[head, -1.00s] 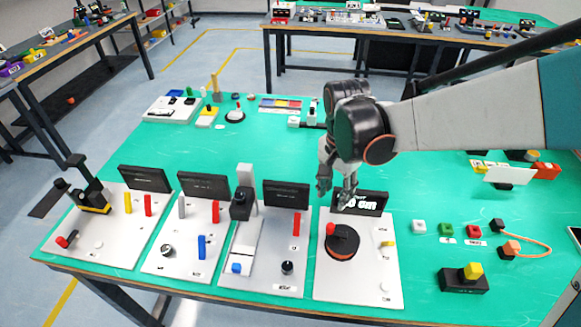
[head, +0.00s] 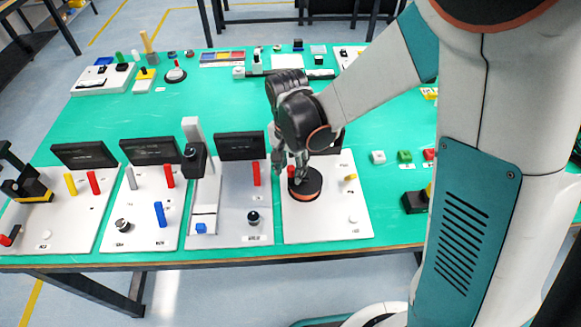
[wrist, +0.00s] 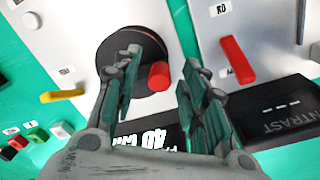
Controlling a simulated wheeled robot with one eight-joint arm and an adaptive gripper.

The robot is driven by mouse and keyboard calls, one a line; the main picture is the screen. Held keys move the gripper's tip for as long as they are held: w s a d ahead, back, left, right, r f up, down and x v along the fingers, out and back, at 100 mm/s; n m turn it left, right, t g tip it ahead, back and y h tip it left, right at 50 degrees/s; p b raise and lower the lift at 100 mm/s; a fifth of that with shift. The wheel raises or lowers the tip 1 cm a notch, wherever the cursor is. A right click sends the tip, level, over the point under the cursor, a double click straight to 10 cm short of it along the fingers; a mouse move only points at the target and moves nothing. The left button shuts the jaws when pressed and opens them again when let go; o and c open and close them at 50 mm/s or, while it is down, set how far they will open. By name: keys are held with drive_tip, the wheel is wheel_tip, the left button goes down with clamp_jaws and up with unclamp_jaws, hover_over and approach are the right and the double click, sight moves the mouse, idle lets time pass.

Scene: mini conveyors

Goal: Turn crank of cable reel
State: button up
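The cable reel (head: 306,185) is a dark disc with an orange-brown rim on a white panel in the head view. Its crank knob (head: 291,171) is a red peg near the disc's edge. My gripper (head: 289,163) is over the reel, with its fingers around the knob. In the wrist view my gripper (wrist: 162,70) is open, and the red knob (wrist: 158,76) stands between the fingers, nearer the left one, with a clear gap to the right one. The disc (wrist: 112,50) is partly hidden behind the left finger. I cannot tell whether the left finger touches the knob.
A dark display (wrist: 290,112) stands behind the neighbouring panel, which has a red lever (head: 256,174). A yellow lever (head: 350,178) is right of the reel. Small blocks, such as a white one (head: 378,157), lie farther right.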

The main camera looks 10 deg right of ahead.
clamp_jaws()
drive_tip(key=shift+s+n, duration=0.1)
drive_tip(key=shift+n, duration=0.2)
